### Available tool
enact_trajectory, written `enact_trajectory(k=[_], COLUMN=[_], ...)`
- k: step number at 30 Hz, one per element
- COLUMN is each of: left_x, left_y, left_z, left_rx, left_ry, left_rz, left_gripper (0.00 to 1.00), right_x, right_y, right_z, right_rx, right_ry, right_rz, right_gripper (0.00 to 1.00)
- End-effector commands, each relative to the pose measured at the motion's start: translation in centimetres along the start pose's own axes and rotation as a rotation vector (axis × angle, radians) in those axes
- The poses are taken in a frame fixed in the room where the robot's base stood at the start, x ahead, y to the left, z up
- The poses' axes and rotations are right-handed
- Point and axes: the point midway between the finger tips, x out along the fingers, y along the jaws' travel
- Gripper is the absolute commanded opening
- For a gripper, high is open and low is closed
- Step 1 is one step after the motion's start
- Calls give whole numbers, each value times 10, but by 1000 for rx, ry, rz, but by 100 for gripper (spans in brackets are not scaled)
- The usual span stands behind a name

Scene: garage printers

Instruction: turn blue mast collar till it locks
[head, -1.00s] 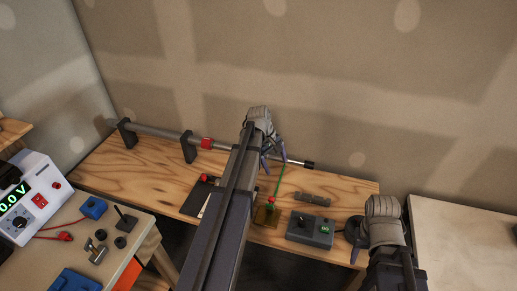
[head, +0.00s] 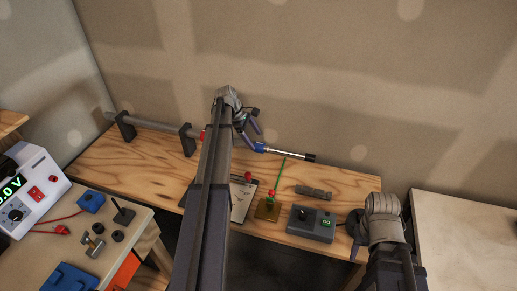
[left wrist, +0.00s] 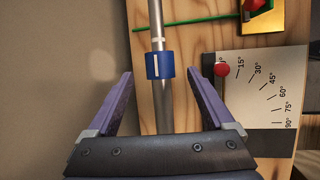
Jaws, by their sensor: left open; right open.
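The blue collar (head: 260,148) sits on the grey mast (head: 285,153), which lies lengthwise along the back of the wooden bench. In the left wrist view, the collar (left wrist: 160,65) carries a white line, and a white mark shows on the mast beyond it. My left gripper (head: 257,140) is open at the collar. In the left wrist view, the left gripper's fingertips (left wrist: 160,75) stand on either side of the collar, with a gap on both sides. My right gripper (head: 357,243) is open and empty near the bench's front right, partly hidden by its wrist.
A red part (head: 203,134) on the mast is mostly hidden behind my left arm. Black brackets (head: 188,140) hold the mast. A white angle scale (left wrist: 265,85) with a red knob lies beside it. A grey control box (head: 311,224) and a green rod (head: 281,176) stand in front.

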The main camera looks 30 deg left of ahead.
Motion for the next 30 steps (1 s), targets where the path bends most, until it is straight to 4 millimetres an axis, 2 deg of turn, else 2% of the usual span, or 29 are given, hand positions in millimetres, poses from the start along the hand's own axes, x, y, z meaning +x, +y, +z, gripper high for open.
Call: enact_trajectory(k=[1, 9, 20, 30], left_x=[13, 46, 50, 50], left_y=[-1, -1, 0, 0], left_z=[-2, -2, 0, 0], left_rx=[1, 2, 1, 1], left_ry=[0, 0, 1, 1], left_rz=[0, -1, 0, 0], left_gripper=[86, 86, 86, 50], right_x=[13, 42, 45, 45], right_y=[-1, -4, -4, -4], right_z=[-1, -2, -3, -3], right_rx=[0, 2, 2, 2], right_ry=[0, 0, 0, 0], right_rz=[0, 0, 0, 0], right_gripper=[50, 50, 50, 50])
